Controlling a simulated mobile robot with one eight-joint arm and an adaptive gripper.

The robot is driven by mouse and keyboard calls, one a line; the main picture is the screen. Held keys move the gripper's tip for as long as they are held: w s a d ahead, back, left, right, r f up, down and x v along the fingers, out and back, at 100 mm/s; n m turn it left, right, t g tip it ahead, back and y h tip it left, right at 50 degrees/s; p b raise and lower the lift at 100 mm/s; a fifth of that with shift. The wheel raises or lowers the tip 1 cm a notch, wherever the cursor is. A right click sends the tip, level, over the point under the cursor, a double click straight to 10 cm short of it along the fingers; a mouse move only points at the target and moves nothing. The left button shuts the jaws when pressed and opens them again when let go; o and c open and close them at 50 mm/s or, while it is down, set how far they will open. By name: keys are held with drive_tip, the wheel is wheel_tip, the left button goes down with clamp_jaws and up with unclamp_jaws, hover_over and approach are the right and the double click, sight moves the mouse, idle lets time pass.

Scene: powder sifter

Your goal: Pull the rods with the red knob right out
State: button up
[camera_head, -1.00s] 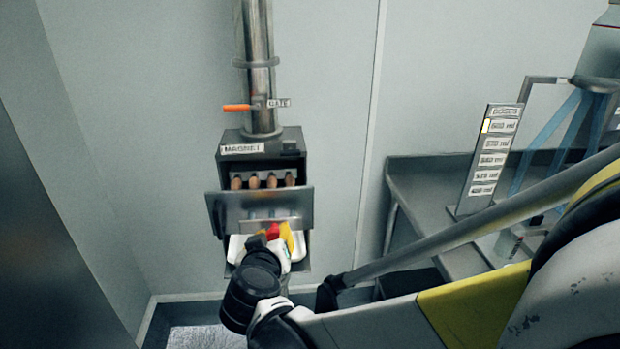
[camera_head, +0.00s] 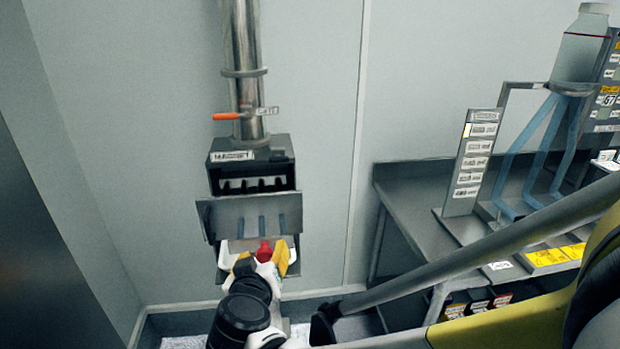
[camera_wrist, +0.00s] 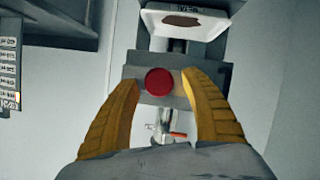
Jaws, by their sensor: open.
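The round red knob (camera_wrist: 159,82) sits between the two yellow fingers of my gripper (camera_wrist: 160,90) in the wrist view. The fingers are open, with a narrow gap on each side of the knob. In the head view the knob (camera_head: 264,252) shows just below the tilted grey front plate (camera_head: 250,215) of the magnet box (camera_head: 250,158), with my gripper (camera_head: 265,258) around it. Pale upright shapes show in the box's dark opening above the plate.
A white tray (camera_wrist: 186,28) with brown powder is near the knob; my gripper partly covers it in the head view. Above the box are a steel pipe (camera_head: 246,60) and an orange gate handle (camera_head: 227,116). A grey bench (camera_head: 405,200) stands right. Left of the box is bare wall.

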drive_tip(key=v, duration=1.1)
drive_tip(key=shift+s+r, duration=0.15)
drive_tip(key=shift+s, duration=0.1)
drive_tip(key=shift+d, duration=0.25)
drive_tip(key=w+d+f+m+g+h, duration=0.1)
drive_tip(key=d+f+g, duration=0.1)
drive_tip(key=d, duration=0.8)
drive_tip(key=w+d+f+m+g+h, duration=0.1)
drive_tip(key=w+d+m+g+h, duration=0.1)
drive_tip(key=d, duration=0.8)
drive_tip(key=s+d+m+g, duration=0.1)
drive_tip(key=s+d, duration=0.2)
drive_tip(key=d, duration=0.3)
drive_tip(key=s+d+f+m+g+y, duration=0.1)
drive_tip(key=s+d, duration=0.3)
drive_tip(key=d, duration=0.2)
drive_tip(key=shift+s+g+y, duration=0.3)
drive_tip(key=shift+s, duration=0.05)
